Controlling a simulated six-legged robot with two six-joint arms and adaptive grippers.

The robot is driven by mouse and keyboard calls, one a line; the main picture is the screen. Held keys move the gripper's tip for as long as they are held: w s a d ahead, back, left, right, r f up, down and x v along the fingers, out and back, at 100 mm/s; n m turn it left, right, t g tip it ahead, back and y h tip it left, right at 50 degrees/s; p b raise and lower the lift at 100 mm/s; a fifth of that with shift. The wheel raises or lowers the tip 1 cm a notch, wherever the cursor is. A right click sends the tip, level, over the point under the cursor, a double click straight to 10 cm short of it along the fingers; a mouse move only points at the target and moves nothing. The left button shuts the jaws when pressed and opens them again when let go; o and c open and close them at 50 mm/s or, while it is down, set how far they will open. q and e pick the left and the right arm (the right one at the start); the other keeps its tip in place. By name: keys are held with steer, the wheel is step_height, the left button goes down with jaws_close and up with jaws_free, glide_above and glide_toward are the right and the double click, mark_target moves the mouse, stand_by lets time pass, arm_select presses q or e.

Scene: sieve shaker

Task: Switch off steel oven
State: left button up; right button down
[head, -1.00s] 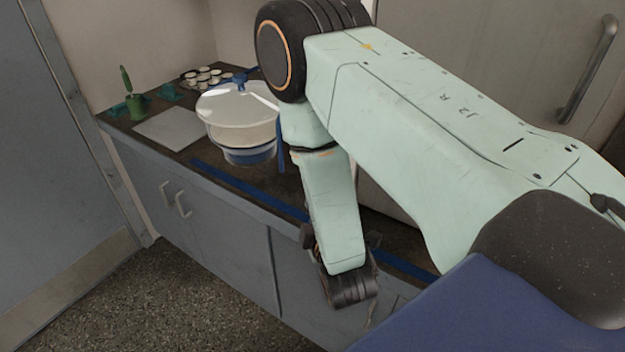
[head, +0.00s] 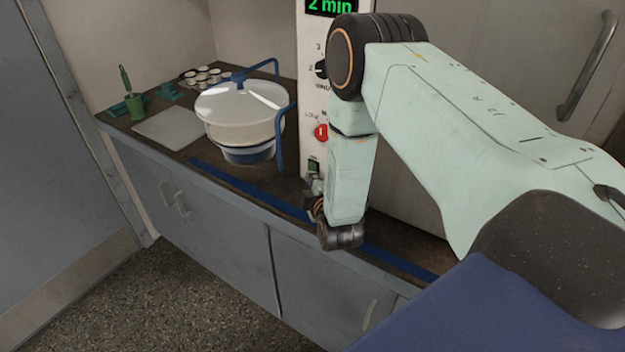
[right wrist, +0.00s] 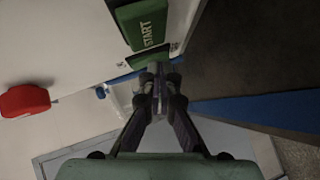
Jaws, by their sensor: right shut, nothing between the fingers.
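A green START button (right wrist: 143,22) shows at the top of the right wrist view, with the red knob (right wrist: 25,100) at left. My right gripper (right wrist: 158,78) is shut and empty, its tips close to the START button; contact cannot be told. In the head view the right gripper (head: 314,192) is low in front of the panel, partly hidden by my wrist. I cannot identify a steel oven for certain. My left gripper is out of view.
A clear bowl-like vessel (head: 238,105) with a blue clamp stands left of the panel. A grey door with a handle (head: 588,65) is at right.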

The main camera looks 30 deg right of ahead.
stand_by(0.3)
steer(key=shift+w+d+f+n+t+b, duration=0.1)
steer(key=shift+d+f+n+t+b, duration=0.1)
steer(key=shift+d+n+t+b, duration=0.15)
steer(key=shift+a+h, duration=0.1)
steer(key=shift+h, duration=0.2)
steer(key=shift+a, duration=0.15)
